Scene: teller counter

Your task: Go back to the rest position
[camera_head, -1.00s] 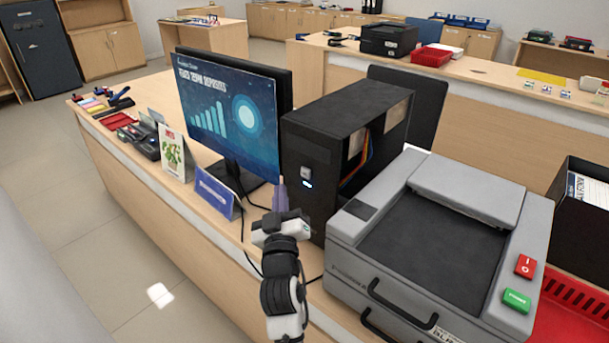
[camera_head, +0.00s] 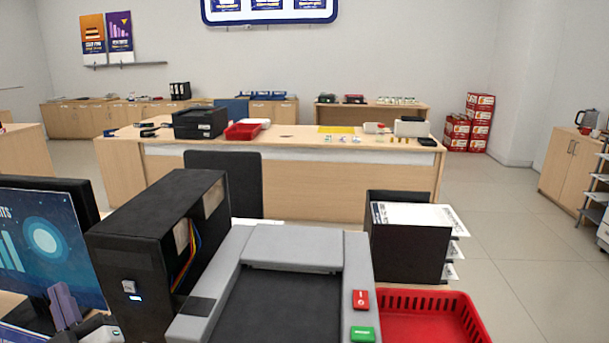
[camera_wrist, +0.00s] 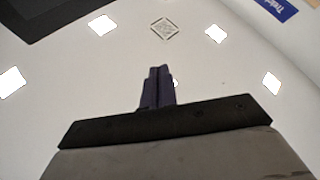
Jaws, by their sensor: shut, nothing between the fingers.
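My gripper (camera_head: 66,305) is at the lower left of the head view, in front of the monitor (camera_head: 42,240) and left of the black computer tower (camera_head: 150,240). Its purple fingers point up and are shut together with nothing between them. In the wrist view my gripper (camera_wrist: 158,88) is also shut and empty, seen against the white ceiling with its bright lamps. Most of my arm is outside the head view.
A grey machine (camera_head: 205,310) with red and green buttons stands right of the tower. A red basket (camera_head: 470,318) and a black paper holder (camera_head: 400,250) are further right. A long wooden counter (camera_head: 310,185) stands behind. Open floor shows at the right.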

